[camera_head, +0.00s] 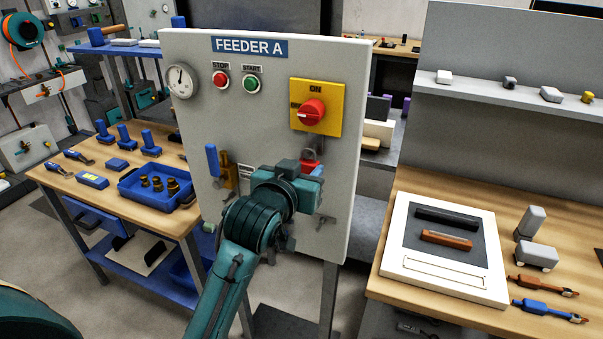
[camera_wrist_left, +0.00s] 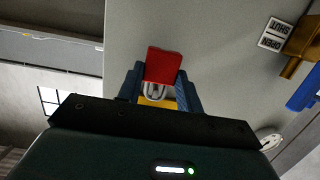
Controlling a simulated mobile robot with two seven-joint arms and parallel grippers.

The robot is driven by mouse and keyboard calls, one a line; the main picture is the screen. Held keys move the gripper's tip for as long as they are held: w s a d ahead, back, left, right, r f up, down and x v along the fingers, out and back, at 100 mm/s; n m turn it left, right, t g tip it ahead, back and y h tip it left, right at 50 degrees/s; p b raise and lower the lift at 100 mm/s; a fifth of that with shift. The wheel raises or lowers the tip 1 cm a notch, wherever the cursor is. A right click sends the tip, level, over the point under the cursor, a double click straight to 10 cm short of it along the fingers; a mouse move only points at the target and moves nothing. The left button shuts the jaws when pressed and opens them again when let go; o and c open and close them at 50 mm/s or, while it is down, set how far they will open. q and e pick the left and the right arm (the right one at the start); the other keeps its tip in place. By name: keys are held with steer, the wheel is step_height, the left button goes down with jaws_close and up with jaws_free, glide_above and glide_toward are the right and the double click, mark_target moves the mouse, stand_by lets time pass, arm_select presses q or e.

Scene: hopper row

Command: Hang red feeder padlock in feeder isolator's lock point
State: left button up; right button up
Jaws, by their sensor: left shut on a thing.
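The red padlock (camera_head: 310,167) is between the fingers of my left gripper (camera_head: 314,160), just below the feeder isolator. It also shows in the left wrist view (camera_wrist_left: 163,65), with its metal shackle (camera_wrist_left: 155,91) between the blue fingers. The feeder isolator (camera_head: 333,126) is a yellow plate with a red knob (camera_head: 311,111), whose white mark points left. A small grey metal part (camera_head: 308,144) sits near the plate's lower edge, partly covered. I cannot tell whether the shackle passes through any lock point. My right gripper is not in view.
The grey FEEDER A panel (camera_head: 215,130) carries a gauge (camera_head: 182,80), stop and start buttons, and a brass valve with a blue handle (camera_head: 212,160) left of my arm. A left bench (camera_head: 70,178) holds a blue tray (camera_head: 140,190). A wooden bench (camera_head: 400,205) stands right.

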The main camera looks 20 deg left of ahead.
arm_select(q)
steer(key=shift+w, duration=0.4)
steer(key=shift+f, duration=0.15)
steer(key=shift+f, duration=0.2)
stand_by(0.4)
steer(key=o, duration=1.1)
